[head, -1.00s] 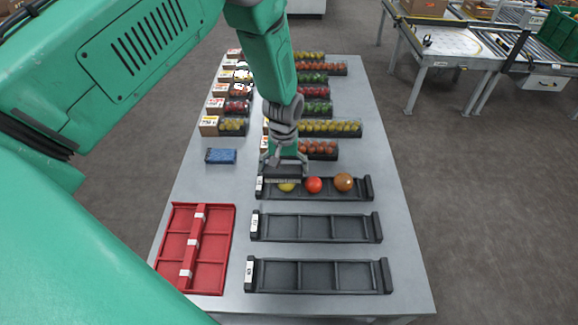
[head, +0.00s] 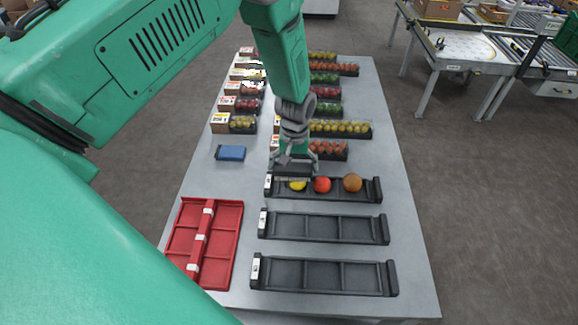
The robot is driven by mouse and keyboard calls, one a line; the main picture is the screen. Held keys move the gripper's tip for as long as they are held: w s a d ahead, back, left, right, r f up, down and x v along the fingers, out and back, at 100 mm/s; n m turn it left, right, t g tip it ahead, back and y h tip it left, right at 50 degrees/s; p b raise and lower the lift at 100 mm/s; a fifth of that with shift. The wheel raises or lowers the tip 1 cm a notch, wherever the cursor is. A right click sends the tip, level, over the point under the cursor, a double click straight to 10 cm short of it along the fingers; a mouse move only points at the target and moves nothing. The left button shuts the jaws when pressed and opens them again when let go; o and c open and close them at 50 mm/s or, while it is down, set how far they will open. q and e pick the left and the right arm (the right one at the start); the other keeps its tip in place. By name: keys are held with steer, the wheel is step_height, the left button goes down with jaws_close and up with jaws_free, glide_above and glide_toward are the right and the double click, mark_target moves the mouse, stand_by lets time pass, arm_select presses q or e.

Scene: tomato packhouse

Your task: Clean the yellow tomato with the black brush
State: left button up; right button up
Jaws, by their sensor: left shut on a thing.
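The yellow tomato (head: 298,185) lies in the left compartment of the farthest black tray (head: 330,198). A red tomato (head: 322,185) and an orange tomato (head: 352,183) lie in the same tray to its right. My left gripper (head: 294,162) is above the yellow tomato, shut on the black brush (head: 292,170). The brush hangs just over the tomato and hides its far part; I cannot tell whether the bristles touch it. My right gripper is not in view.
Two empty black trays (head: 325,241) (head: 330,292) lie nearer. A red divided tray (head: 238,232) is at the near left, a blue sponge-like block (head: 231,153) farther back. Several packed tomato punnets (head: 340,129) fill the far table. The table's right side (head: 400,200) is clear.

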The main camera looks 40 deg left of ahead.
arm_select(q)
steer(key=shift+o, duration=0.2)
steer(key=shift+w+d+f+b, duration=0.2)
steer(key=shift+w+d, duration=0.1)
steer(key=shift+d, duration=0.35)
steer(key=shift+w+d+f+b, duration=0.15)
steer(key=shift+w+d, duration=0.1)
steer(key=shift+d, duration=0.4)
steer(key=shift+r, duration=0.15)
steer(key=shift+a, duration=0.1)
steer(key=shift+s+a+p, duration=0.35)
steer(key=shift+s+a, duration=0.2)
steer(key=shift+a, duration=0.25)
steer(key=shift+s+a, duration=0.25)
steer(key=shift+a, duration=0.4)
steer(key=shift+s+a+p, duration=0.3)
steer(key=shift+s+a, duration=0.05)
steer(key=shift+w+d, duration=0.1)
steer(key=shift+d, duration=0.05)
